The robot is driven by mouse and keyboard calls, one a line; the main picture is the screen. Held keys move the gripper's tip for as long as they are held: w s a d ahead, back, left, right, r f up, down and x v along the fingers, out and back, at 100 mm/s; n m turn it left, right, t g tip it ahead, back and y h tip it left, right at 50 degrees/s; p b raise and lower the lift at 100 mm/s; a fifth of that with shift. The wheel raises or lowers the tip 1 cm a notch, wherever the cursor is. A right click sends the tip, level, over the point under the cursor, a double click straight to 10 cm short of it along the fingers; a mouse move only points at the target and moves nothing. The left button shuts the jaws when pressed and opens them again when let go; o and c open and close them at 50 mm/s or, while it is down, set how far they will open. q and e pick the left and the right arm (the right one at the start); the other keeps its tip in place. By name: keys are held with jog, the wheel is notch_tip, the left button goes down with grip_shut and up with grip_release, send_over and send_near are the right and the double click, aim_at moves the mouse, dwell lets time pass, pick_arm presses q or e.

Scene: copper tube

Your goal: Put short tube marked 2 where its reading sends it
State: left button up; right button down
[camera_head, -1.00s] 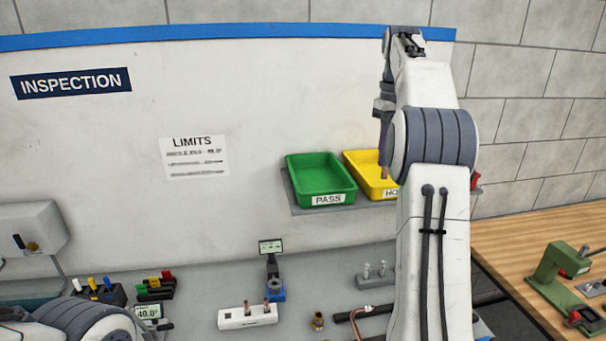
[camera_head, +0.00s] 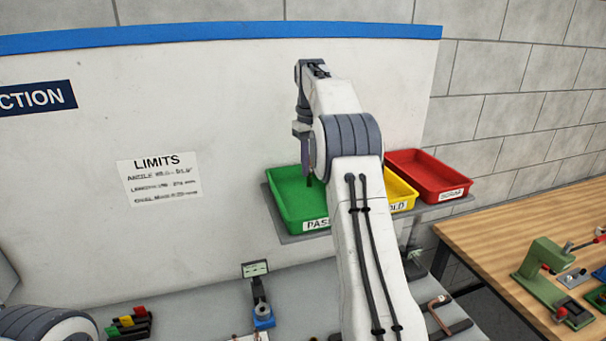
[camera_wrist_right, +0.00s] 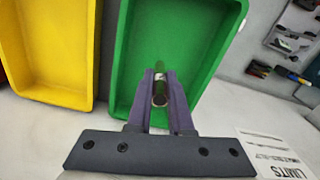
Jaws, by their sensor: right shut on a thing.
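My right gripper (camera_head: 306,160) is shut on a short tube (camera_wrist_right: 159,92), which hangs between the purple fingers. In the head view only a dark lower end of the tube (camera_head: 309,181) shows below the fingers. Its mark cannot be read. The gripper is over the green PASS tray (camera_head: 285,205), whose floor (camera_wrist_right: 187,30) shows behind the fingers in the wrist view. The yellow tray (camera_head: 401,190), its label partly hidden by my right arm, and the red SCRAP tray (camera_head: 428,170) stand to the right. My left gripper is out of view.
The trays share a grey shelf (camera_head: 276,222) against the white panel, beside a LIMITS sheet (camera_head: 160,178). A blue-based gauge (camera_head: 262,312) stands on the bench below. A wooden bench (camera_head: 480,245) with a green fixture (camera_head: 545,270) is at right.

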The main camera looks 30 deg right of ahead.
jog(key=f, duration=0.1)
jog(key=w+f+p, duration=0.1)
jog(key=f, duration=0.2)
jog(key=shift+w+a+f, duration=0.25)
jog(key=shift+w+a, duration=0.1)
jog(key=shift+f, duration=0.4)
jog(key=shift+f, duration=0.1)
jog(key=c, duration=0.8)
grip_release()
